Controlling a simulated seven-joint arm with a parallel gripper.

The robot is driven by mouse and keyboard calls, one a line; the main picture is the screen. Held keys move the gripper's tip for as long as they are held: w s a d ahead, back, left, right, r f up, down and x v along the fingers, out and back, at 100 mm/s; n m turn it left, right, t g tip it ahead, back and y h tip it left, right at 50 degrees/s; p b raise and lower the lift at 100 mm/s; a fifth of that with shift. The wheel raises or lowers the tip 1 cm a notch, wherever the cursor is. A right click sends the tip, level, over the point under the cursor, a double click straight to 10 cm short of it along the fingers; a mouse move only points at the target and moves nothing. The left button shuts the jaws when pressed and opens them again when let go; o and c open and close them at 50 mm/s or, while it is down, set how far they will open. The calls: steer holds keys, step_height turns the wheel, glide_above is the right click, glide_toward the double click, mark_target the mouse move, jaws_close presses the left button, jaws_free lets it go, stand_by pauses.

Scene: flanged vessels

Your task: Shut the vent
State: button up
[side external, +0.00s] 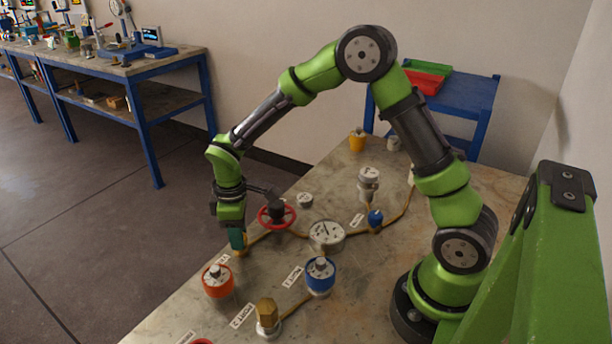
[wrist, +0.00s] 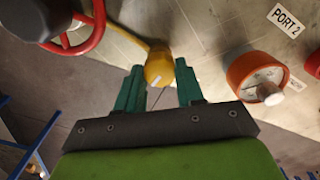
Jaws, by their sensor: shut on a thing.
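A yellow-brass knob (wrist: 158,66) with a pale mark on top sits between my two fingers in the wrist view, at the end of a brass pipe. In the side external view it shows only partly, as a bit of brass (side external: 241,252) under the fingertips. My gripper (side external: 238,241) points down at the table's far left edge, its green fingers on either side of the knob; they also show in the wrist view (wrist: 160,84). The jaws are shut on the knob. I cannot read a label that names this knob as the vent.
A red handwheel (side external: 277,216) stands close by, also in the wrist view (wrist: 88,30). An orange-rimmed vessel (side external: 217,282), a blue-rimmed vessel (side external: 320,276), a round gauge (side external: 326,236) and a brass hex fitting (side external: 267,314) stand on the table.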

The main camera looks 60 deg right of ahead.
steer(key=shift+n, duration=0.9)
steer(key=o, duration=1)
steer(key=shift+o, duration=0.2)
steer(key=shift+r, duration=0.1)
step_height(320, 180, up, 17)
